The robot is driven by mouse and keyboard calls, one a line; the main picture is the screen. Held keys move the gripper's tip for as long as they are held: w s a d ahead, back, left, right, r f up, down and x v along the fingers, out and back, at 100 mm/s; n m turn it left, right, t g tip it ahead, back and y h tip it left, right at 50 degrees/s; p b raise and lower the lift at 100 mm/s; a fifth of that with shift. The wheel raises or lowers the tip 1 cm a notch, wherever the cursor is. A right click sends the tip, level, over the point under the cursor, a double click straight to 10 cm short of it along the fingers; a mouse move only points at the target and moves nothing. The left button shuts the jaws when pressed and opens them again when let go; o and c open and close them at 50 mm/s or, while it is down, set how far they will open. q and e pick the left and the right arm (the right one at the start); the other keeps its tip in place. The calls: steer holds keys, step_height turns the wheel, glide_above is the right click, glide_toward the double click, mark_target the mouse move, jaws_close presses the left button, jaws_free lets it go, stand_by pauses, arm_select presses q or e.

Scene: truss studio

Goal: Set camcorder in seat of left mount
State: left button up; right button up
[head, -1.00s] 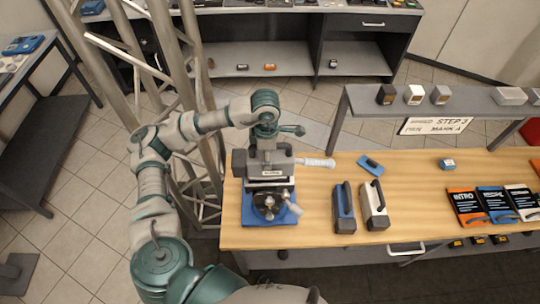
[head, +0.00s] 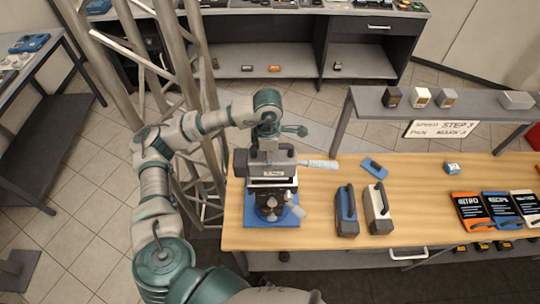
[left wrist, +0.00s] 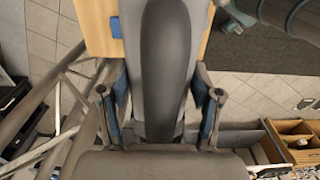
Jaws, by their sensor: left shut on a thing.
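A dark grey camcorder (head: 272,167) is in my left gripper (head: 267,143) at the left end of the wooden table. My gripper reaches it from above. In the left wrist view, the fingers of my left gripper (left wrist: 160,112) stand on both sides of its long dark top part. The camcorder is directly over the left mount, which has a blue base (head: 258,215) and a dark head (head: 269,205). The seat is hidden beneath the camcorder, so I cannot tell whether they touch. A pale handle (head: 319,164) sticks out to the right. My right gripper is out of view.
A blue-topped block (head: 346,211) and a grey-white block (head: 378,210), both with dark handles, stand close to the mount's right. A blue flat item (head: 373,168) lies behind them. Booklets (head: 470,212) lie further right. A metal truss (head: 203,110) rises just left of the table.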

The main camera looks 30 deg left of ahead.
arm_select(q)
steer(key=shift+a, duration=0.1)
steer(key=o, duration=1.7)
steer(key=shift+d, duration=0.3)
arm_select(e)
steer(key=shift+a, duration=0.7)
arm_select(q)
step_height(320, 180, up, 12)
steer(key=shift+f, duration=0.1)
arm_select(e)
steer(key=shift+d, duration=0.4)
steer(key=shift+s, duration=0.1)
